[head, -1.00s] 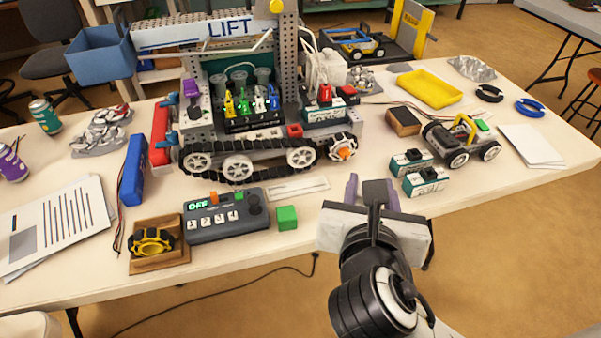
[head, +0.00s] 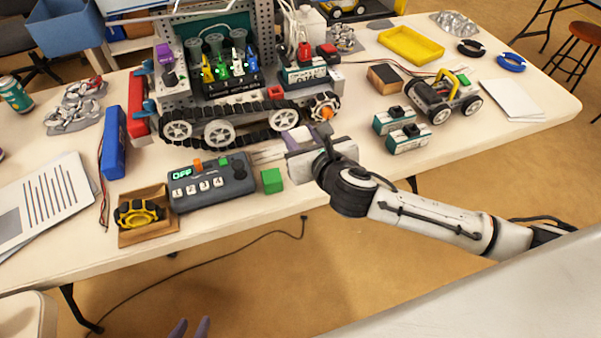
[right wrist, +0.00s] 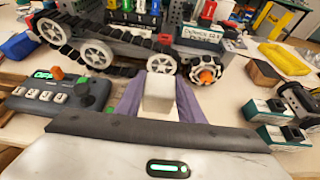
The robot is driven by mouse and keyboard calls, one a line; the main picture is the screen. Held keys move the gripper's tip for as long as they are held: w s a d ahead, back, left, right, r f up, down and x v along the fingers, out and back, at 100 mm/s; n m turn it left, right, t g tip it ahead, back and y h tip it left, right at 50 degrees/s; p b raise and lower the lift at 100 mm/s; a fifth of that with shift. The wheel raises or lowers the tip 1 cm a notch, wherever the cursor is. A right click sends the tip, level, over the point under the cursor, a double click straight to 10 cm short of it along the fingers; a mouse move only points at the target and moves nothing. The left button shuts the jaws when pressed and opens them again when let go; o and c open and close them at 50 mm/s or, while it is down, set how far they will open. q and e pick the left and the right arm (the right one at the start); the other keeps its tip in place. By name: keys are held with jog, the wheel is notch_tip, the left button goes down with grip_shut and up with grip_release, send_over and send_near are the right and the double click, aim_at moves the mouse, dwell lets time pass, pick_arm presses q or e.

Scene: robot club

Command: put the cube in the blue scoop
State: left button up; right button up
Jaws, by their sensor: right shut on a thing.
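My right gripper (head: 298,137) is shut on a pale white cube (right wrist: 159,95), with a purple finger on either side. In the head view it is over the table between the tracked robot and the table's front edge, and the cube is mostly hidden there. A blue scoop (head: 65,27), a box-like open container, is at the far upper left, well away from the right gripper. A green cube (head: 272,181) sits on the table beside the grey controller. My left gripper (head: 190,328) shows only its purple fingertips at the bottom edge, apart and empty.
The tracked robot (head: 215,130) fills the middle of the table. Teal-and-white blocks (head: 407,138) and a small wheeled vehicle (head: 440,105) stand right.

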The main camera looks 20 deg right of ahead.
notch_tip(320, 180, down, 8)
jog(key=shift+b, duration=0.95)
jog(key=shift+f+p, duration=0.3)
jog(key=shift+f, duration=0.45)
jog(key=shift+f, duration=0.1)
jog(key=shift+f, duration=0.15)
jog(key=o, duration=1)
